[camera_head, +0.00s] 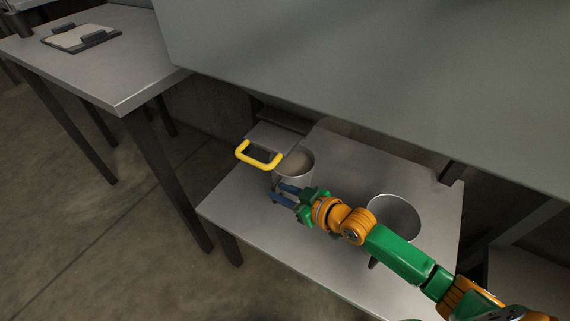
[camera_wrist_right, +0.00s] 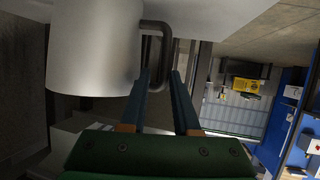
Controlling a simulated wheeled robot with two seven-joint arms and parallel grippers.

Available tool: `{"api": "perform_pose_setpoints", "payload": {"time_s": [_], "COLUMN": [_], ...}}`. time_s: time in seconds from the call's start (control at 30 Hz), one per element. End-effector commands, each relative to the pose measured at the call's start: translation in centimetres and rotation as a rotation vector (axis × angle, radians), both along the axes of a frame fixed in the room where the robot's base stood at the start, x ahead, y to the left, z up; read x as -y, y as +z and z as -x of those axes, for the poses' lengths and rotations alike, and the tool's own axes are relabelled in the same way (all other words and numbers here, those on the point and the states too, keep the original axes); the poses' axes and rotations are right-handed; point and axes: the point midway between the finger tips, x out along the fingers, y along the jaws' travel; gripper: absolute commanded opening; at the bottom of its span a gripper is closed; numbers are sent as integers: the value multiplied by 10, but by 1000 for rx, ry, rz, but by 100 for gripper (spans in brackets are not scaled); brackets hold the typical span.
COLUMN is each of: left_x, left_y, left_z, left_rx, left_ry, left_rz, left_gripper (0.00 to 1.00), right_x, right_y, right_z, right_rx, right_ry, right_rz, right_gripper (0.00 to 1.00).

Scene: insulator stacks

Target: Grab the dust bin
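A grey metal cylindrical bin (camera_head: 296,162) with an open top stands on the low metal table, partly behind my right gripper. In the right wrist view the bin (camera_wrist_right: 93,50) fills the upper left, and its dark bent side handle (camera_wrist_right: 159,28) shows beside it. My right gripper (camera_head: 281,193) is beside the near side of the bin. Its two fingers are apart, and in the right wrist view the gripper (camera_wrist_right: 161,75) has the handle at or between its fingertips. Contact cannot be told. My left gripper is not in view.
A second round metal container (camera_head: 395,215) is at the right of the low table (camera_head: 258,225). A taller table (camera_head: 120,60) is at left.

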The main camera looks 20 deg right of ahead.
Motion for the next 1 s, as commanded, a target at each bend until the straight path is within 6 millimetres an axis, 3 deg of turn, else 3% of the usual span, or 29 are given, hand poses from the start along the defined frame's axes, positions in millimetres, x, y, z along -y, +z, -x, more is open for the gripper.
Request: {"api": "perform_pose_setpoints", "payload": {"time_s": [0.07, 0.33, 0.6, 0.73, 1.0], "left_x": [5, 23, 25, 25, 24], "left_y": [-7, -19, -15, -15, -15], "left_z": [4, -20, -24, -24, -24], "left_rx": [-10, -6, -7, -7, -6], "left_ry": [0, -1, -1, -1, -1], "left_rz": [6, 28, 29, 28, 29], "left_gripper": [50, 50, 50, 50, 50], "right_x": [-6, -30, -34, -34, -34], "right_y": [-7, -32, -31, -31, -31], "right_z": [-8, -44, -49, -49, -49], "right_rx": [2, 2, -1, -1, -1], "right_ry": [-1, -1, 1, 1, 1], "right_rz": [-4, -3, -1, -1, -1], "right_gripper": [30, 30, 30, 0, 0]}}
